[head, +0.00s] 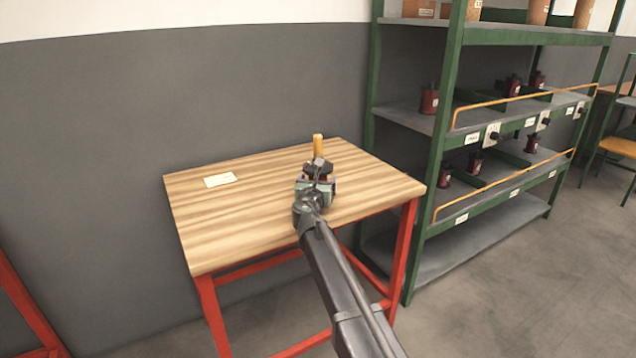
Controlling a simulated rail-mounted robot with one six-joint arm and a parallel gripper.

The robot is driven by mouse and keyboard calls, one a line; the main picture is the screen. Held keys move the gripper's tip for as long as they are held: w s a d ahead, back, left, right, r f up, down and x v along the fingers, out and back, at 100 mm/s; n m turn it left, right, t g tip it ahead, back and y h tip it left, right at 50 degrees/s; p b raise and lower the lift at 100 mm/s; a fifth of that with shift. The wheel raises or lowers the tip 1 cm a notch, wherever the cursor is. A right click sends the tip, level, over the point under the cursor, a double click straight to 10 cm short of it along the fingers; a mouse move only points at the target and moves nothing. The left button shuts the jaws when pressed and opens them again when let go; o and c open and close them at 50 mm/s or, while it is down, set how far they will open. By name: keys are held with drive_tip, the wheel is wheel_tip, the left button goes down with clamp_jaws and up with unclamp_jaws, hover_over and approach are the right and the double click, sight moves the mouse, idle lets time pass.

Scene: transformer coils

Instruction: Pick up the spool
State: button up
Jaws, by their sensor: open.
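The spool appears to be the upright tan cylinder (318,144) that shows just beyond my gripper, over the back right part of the wooden table (250,225). Its lower part is hidden behind my gripper. My gripper (319,166) is at the end of my arm, above the right half of the table, and points toward the cylinder. It is open. The fingers are small and dark in this view, and I cannot tell whether they touch the cylinder or stand around it.
A small pale card (220,180) lies on the left of the table. A green shelf rack (455,75) stands close to the table's right, with several dark red parts (430,100) and orange rails. A grey wall is behind. The table's left half is mostly clear.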

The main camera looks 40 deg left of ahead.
drive_tip(key=c, duration=1.1)
wheel_tip(320, 180, up, 20)
drive_tip(key=p, duration=2)
drive_tip(key=shift+r, duration=0.15)
